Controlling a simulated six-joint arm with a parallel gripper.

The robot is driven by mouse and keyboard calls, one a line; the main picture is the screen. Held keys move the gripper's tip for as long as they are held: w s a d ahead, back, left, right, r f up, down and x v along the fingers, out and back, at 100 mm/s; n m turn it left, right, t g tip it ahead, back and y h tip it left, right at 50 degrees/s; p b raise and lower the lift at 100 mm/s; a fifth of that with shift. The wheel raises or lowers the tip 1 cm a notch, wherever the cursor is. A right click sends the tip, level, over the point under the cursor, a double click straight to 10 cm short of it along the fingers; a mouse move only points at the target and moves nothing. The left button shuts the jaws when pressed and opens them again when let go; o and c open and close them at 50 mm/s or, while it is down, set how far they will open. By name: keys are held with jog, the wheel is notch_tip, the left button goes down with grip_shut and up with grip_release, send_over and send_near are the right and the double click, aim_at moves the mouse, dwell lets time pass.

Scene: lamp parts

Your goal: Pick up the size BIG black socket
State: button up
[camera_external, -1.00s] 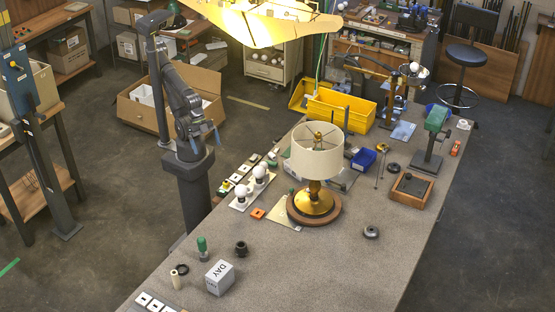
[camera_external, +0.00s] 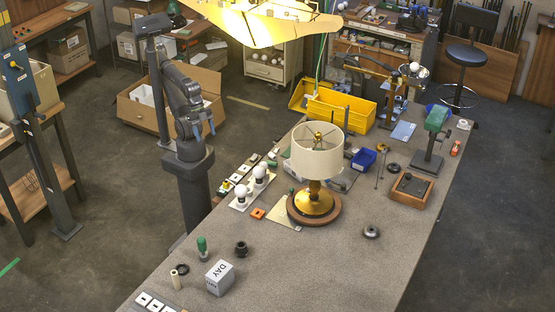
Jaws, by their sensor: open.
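A small black stepped cylinder (camera_external: 241,248), which looks like the black socket, stands upright on the front part of the bench, left of the lamp. No size mark can be read on it. A thin black ring (camera_external: 182,269) lies flat to its left. My gripper (camera_external: 208,129) is open and empty, high up beside the folded arm, behind and left of the bench. It is well away from the black socket and touches nothing on the bench.
The lamp (camera_external: 317,165) stands mid-bench. White bulbs (camera_external: 259,172) stand left of it. The bench right of the socket is clear.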

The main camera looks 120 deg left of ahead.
jog(key=w+d+r+m+g, duration=0.2)
jog(key=w+d+r, duration=0.6)
jog(key=w+r, duration=0.55)
jog(key=m+g+y, duration=0.2)
jog(key=m+g, duration=0.1)
jog(key=m, duration=0.2)
send_over(241, 244)
notch_tip(241, 244, down, 11)
jog(key=f, duration=1.6)
jog(key=shift+w+d+f, duration=0.15)
jog(key=shift+w+f, duration=0.15)
jog(key=shift+w, duration=0.05)
jog(key=shift+d+f, duration=0.15)
jog(key=shift+f, duration=1.3)
jog(key=shift+d+f, duration=0.15)
jog(key=shift+f, duration=1.25)
jog(key=c, duration=1.1)
